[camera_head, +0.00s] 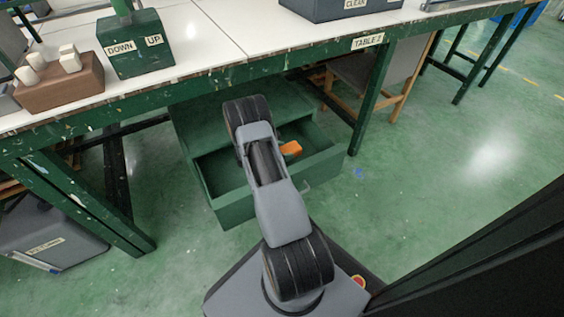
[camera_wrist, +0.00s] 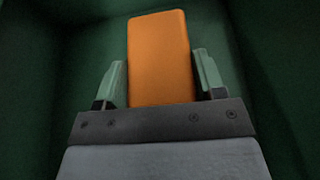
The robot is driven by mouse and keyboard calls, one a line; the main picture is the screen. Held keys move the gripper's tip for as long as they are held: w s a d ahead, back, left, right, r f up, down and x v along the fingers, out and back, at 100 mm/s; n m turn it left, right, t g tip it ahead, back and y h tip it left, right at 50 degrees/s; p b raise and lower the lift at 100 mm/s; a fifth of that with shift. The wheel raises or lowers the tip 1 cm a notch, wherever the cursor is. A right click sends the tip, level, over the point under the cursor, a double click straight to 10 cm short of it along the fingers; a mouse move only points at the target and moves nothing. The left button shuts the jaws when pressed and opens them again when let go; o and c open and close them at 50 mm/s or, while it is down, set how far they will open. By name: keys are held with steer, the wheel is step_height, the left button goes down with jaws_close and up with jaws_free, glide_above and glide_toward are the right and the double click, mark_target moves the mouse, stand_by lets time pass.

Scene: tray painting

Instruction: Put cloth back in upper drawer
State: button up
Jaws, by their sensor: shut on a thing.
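The cloth (camera_head: 291,148) is a small orange block shape, seen in the head view over the open green drawer (camera_head: 325,168). In the wrist view the orange cloth (camera_wrist: 160,55) stands between the two green fingers of my gripper (camera_wrist: 162,82), which is shut on it. Dark green drawer walls surround it there. I cannot tell whether the cloth touches the drawer floor. In the head view my arm covers the middle of the drawer and hides the fingers.
The drawer belongs to a green cabinet (camera_head: 190,125) under the white-topped table (camera_head: 215,60). A green table leg (camera_head: 372,95) stands to the right of the drawer. A grey case (camera_head: 50,240) lies at left. Open green floor (camera_head: 450,190) spreads to the right.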

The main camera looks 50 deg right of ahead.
steer(key=shift+f+b, duration=0.9)
steer(key=shift+f, duration=1.35)
steer(key=shift+f, duration=0.15)
steer(key=o, duration=1)
steer(key=p+v, duration=0.1)
steer(key=v, duration=0.3)
steer(key=p+v, duration=0.2)
steer(key=v, duration=0.2)
steer(key=p+v, duration=0.2)
steer(key=v, duration=0.2)
steer(key=shift+r, duration=0.3)
steer(key=a+r+m+y, duration=0.3)
steer(key=a+r+m, duration=0.2)
steer(key=r, duration=0.6)
steer(key=s+a+r+m+t+y, duration=0.2)
steer(key=s+a+r+m+y, duration=0.1)
steer(key=s+a+r, duration=0.2)
steer(key=s+a+r+m+t+y, duration=0.2)
steer(key=s+a+r+m+y, duration=0.1)
steer(key=a+r, duration=0.3)
steer(key=s+a+r+m+t+y, duration=0.2)
steer(key=s+a+r+m+y, duration=0.1)
steer(key=s+a+r, duration=0.3)
steer(key=shift+s+a+r+m+t+y, duration=0.15)
steer(key=shift+a+t+y, duration=0.1)
steer(key=shift+a, duration=0.4)
steer(key=shift+s+a+f+m+t+y, duration=0.15)
steer(key=shift+a+y, duration=0.1)
steer(key=shift+a, duration=0.45)
